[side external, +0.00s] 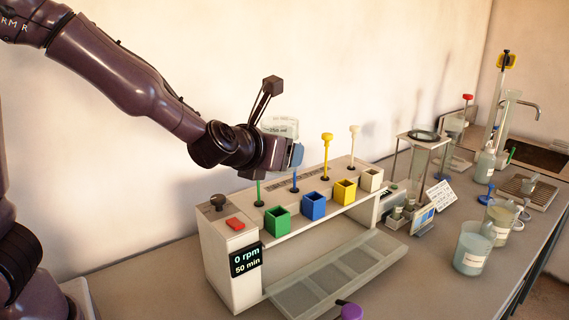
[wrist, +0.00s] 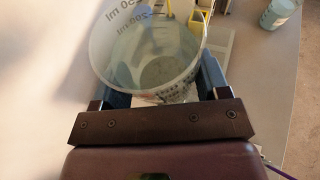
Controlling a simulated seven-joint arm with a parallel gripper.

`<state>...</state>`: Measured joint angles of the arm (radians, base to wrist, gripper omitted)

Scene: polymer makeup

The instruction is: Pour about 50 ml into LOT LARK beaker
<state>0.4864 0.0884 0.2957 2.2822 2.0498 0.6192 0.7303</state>
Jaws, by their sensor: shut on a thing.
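My gripper (side external: 296,154) is shut on a clear beaker (side external: 280,125), held high above the back of the stirrer rack. In the wrist view the gripper (wrist: 160,88) has one finger on each side of the beaker (wrist: 140,45), whose millilitre marks show. A pale greyish content seems to lie low in it, but its level is unclear. Two labelled beakers stand on the counter at the right: one with pale grey-green content (side external: 472,250) and a yellowish one (side external: 500,218). Their labels are too small to read, so I cannot tell which is LOT LARK.
The white stirrer rack (side external: 230,262) has green (side external: 277,222), blue (side external: 313,206), yellow (side external: 344,192) and white blocks, with upright rods behind. Its display reads 0 rpm, 50 min. A glass cylinder stand (side external: 422,155) and tall cylinders stand farther right.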

